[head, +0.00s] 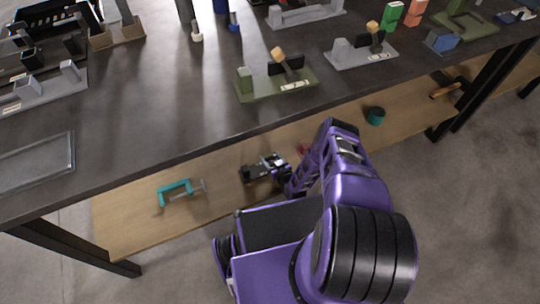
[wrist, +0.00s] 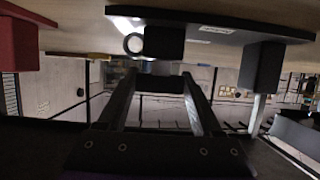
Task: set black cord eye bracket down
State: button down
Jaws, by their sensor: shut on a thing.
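The black cord eye bracket (head: 248,174) is low over the wooden shelf beneath the dark table in the head view. In the wrist view, which looks upside down, it appears as a black plate (wrist: 225,27) with a pale label, dark blocks and a light ring. My gripper (wrist: 157,84) is shut, with a dark part between its fingertips; how this part joins the plate is unclear. In the head view my gripper (head: 283,176) is at the bracket's right end, its tips partly hidden. I cannot tell whether the plate touches the shelf.
A teal clamp (head: 178,190) lies on the shelf to the left. A red thing (head: 304,149) and a dark green cylinder (head: 375,116) are to the right. The dark table (head: 150,120) overhangs the shelf's back. Bare shelf (head: 125,215) shows at the far left.

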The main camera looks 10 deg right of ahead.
jog(key=shift+r, duration=0.1)
jog(key=shift+s, duration=0.1)
jog(key=shift+c, duration=0.2)
grip_release()
jog(key=shift+f, duration=0.2)
